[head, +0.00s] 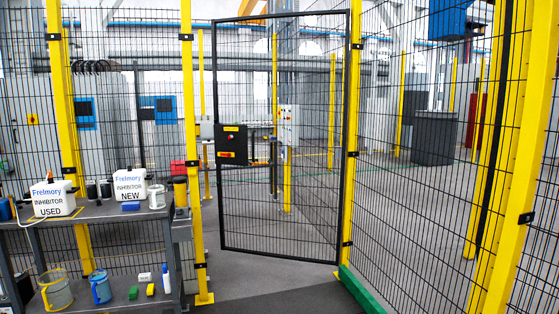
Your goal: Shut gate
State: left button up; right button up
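The gate (312,205) is a black-framed wire mesh panel in the middle of the head view. Its right edge is beside the fence at a yellow post (348,190). Its left edge looks farther from me than its right edge, so it stands ajar, swung away from me. A gap shows between its left edge and the left yellow post (190,100). A black lock box (233,145) with red and yellow parts sits at the gate's left edge, with a dark handle-like part on its right. Neither of my grippers is in view.
A grey bench (95,213) at the left holds two white containers (53,198) (130,184) and mugs; jugs sit on its lower shelf. Mesh fence (415,200) with yellow posts runs along the right, with a green strip (362,292) at its foot. The floor before the gate (275,285) is clear.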

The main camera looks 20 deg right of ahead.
aim_at(236, 146)
jog(key=i+l+z, duration=0.2)
jog(key=i, duration=0.15)
jog(key=i+l+z, duration=0.2)
jog(key=i+z, duration=0.4)
jog(key=i, duration=1.55)
